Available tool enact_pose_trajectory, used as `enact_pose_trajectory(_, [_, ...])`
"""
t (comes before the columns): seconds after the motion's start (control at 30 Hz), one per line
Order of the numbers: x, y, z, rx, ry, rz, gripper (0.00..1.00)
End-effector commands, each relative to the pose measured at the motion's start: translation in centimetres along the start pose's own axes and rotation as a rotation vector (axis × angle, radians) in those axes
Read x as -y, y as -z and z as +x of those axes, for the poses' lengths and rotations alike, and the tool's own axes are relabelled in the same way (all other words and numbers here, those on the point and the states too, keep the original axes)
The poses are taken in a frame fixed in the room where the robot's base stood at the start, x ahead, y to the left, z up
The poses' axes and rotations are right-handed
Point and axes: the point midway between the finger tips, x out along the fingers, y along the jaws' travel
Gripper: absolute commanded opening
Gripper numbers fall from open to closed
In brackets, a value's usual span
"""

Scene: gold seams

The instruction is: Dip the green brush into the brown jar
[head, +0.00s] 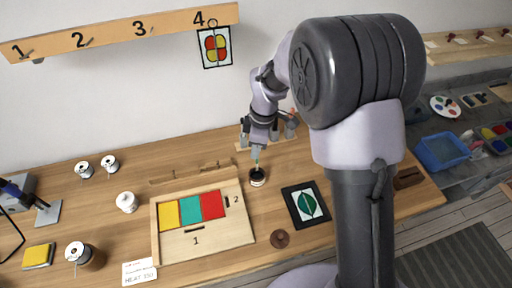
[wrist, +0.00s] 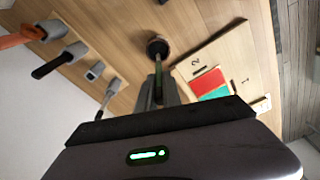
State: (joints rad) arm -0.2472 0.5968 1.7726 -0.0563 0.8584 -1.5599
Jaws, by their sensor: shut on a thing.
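My gripper (head: 257,150) is shut on the green brush (head: 257,163), which hangs upright below the fingers. The brown jar (head: 258,182), small with a dark mouth and a pale band, stands on the table directly under it. In the wrist view the fingers (wrist: 157,88) hold the green brush (wrist: 158,68), which points at the dark mouth of the jar (wrist: 157,47). The brush's lower end meets the jar's mouth in both views. How deep the tip sits is hidden.
A wooden tray (head: 200,246) with yellow, teal and red panels lies left of the jar. A framed green leaf picture (head: 306,204) lies to its right. A brown round piece (head: 280,239) lies in front. Tools in a rack (wrist: 72,52) stand close to my gripper. White spools (head: 84,169) stand left.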

Motion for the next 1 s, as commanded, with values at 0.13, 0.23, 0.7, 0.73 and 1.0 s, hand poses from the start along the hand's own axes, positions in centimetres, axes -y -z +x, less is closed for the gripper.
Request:
enact_pose_trajectory(0.13, [0.0, 0.0, -0.1, 0.0, 0.0, 0.0, 0.0])
enact_pose_trajectory(0.23, [0.0, 0.0, 0.0, 0.0, 0.0, 0.0, 0.0])
enact_pose_trajectory(0.7, [0.0, -0.4, 3.4, 0.0, 0.0, 0.0, 0.0])
enact_pose_trajectory(0.73, [0.0, -0.4, 3.4, 0.0, 0.0, 0.0, 0.0])
enact_pose_trajectory(1.0, [0.0, -0.4, 3.2, 0.0, -0.001, 0.0, 0.0])
